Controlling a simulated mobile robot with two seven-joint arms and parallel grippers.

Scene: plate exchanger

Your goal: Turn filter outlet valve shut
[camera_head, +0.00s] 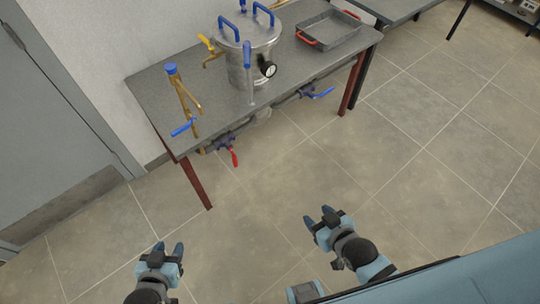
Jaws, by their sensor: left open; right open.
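Several valve handles show around the grey table (160,99). A blue lever (183,127) sits at the table's front left. A red lever (234,157) hangs below the front edge on a pipe. A yellow lever (206,43) is beside the steel filter vessel (252,68). I cannot tell which is the filter outlet valve. My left gripper (169,250) is open and empty over the floor, well short of the table. My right gripper (321,217) is open and empty over the floor, apart from all valves.
A brass pipe with a blue cap (171,69) stands at the table's left. A grey tray (328,31) with red handles lies at the right. A grey door (45,110) is on the left. The tiled floor between is clear.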

